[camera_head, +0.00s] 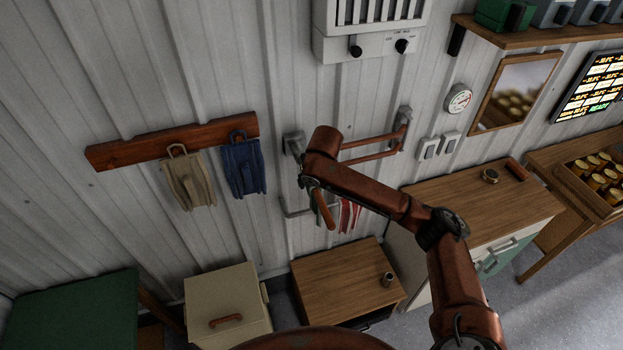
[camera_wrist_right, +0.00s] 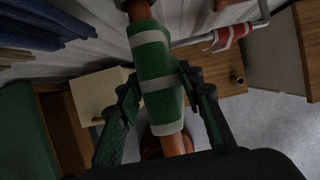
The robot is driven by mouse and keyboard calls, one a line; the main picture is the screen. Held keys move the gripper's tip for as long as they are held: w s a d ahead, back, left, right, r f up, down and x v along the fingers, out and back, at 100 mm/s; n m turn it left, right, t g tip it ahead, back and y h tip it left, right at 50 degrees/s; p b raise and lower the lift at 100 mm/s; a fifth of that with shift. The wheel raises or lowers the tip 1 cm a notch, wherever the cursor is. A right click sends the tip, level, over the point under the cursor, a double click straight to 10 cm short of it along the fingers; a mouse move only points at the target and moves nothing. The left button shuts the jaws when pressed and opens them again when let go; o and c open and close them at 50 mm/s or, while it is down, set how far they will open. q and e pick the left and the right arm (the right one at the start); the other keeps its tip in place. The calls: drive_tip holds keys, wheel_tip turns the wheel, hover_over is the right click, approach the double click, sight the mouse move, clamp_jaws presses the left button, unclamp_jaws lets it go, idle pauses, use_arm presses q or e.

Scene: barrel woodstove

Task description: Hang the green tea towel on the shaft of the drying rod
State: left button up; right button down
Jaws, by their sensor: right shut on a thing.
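The green tea towel (camera_wrist_right: 160,75) with pale stripes is between the fingers of my right gripper (camera_wrist_right: 160,105) in the right wrist view. The gripper is shut on it. A brown bar shows above and below the towel; I cannot tell how they are joined. The grey drying rod (camera_wrist_right: 212,37) is beyond, to the right, with an upturned end and a red-and-white striped towel (camera_wrist_right: 230,37) hanging on it. In the head view the rod (camera_head: 292,213) is on the wall, and the striped towel (camera_head: 348,215) hangs behind my right arm. My left gripper is out of view.
A wall rail (camera_head: 130,153) holds a beige cloth (camera_head: 187,180) and a blue cloth (camera_head: 243,168). A wooden-topped cabinet (camera_head: 335,280) with a small cup (camera_head: 387,279) and a cream box (camera_head: 228,285) stand below. A brown wall bracket (camera_head: 375,153) is close behind my right arm.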

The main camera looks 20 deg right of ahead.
drive_tip(key=c, duration=1.2)
unclamp_jaws()
drive_tip(key=shift+c, duration=0.2)
drive_tip(key=v, duration=1.2)
drive_tip(key=shift+s, duration=0.1)
